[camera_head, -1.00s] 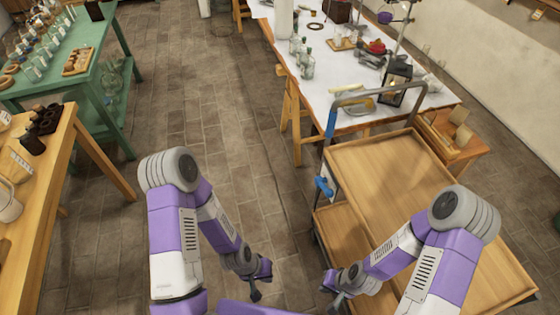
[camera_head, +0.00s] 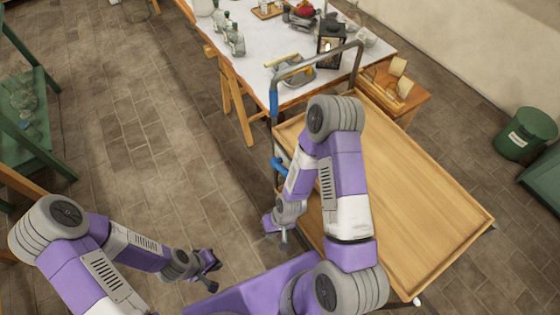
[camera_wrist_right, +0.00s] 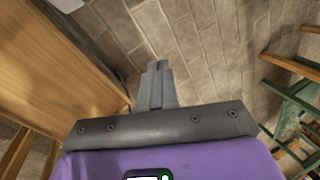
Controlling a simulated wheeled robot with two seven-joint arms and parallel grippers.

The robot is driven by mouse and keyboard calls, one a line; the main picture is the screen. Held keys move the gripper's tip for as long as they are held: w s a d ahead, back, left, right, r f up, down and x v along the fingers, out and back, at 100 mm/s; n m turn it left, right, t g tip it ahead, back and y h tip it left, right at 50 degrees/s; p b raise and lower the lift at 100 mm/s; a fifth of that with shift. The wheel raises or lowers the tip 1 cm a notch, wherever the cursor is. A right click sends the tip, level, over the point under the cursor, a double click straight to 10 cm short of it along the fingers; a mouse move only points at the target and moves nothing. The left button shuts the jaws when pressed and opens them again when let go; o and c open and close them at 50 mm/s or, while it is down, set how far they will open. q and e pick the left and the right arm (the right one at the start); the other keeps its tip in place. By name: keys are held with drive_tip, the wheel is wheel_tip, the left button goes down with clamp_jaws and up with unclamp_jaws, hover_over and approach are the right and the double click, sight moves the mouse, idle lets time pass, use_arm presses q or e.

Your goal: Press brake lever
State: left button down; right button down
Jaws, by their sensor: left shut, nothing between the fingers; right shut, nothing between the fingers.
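The wooden cart (camera_head: 425,190) stands right of centre in the head view, with a grey tube handle (camera_head: 318,60) at its far end. A blue sleeve (camera_head: 274,103) sits on the handle's left upright. A blue part (camera_head: 281,163) lower on the same side may be the brake lever; my right arm partly covers the area near it. My right gripper (camera_head: 278,238) is shut and empty, low beside the cart's left side, apart from the blue part. Its shut fingers also show in the right wrist view (camera_wrist_right: 158,70). My left gripper (camera_head: 210,270) is shut and empty over the floor.
A white-topped table (camera_head: 262,50) with bottles and a black lantern (camera_head: 331,45) stands beyond the cart. A wooden crate (camera_head: 390,90) is behind the cart. A green bin (camera_head: 525,133) is at right. The floor (camera_head: 150,150) left of the cart is clear.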

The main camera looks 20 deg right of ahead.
drive_tip(key=w+d+r+n+h+p, duration=0.1)
drive_tip(key=w+d+r+h, duration=0.1)
drive_tip(key=w+d+r, duration=0.3)
drive_tip(key=w+d+r+n+h+p, duration=0.2)
drive_tip(key=w+d+r, duration=0.3)
drive_tip(key=w+r, duration=0.9)
wheel_tip(320, 180, up, 4)
drive_tip(key=shift+w+d+f+n+t, duration=0.1)
drive_tip(key=shift+w+d+n+t, duration=0.15)
drive_tip(key=shift+n+t, duration=0.05)
drive_tip(key=shift+f, duration=0.1)
drive_tip(key=b, duration=0.4)
hover_over(281, 168)
wheel_tip(281, 168, down, 12)
drive_tip(key=shift+w+a+f, duration=0.15)
drive_tip(key=shift+f, duration=0.05)
drive_tip(key=shift+s+f, duration=0.3)
drive_tip(key=shift+f, duration=0.15)
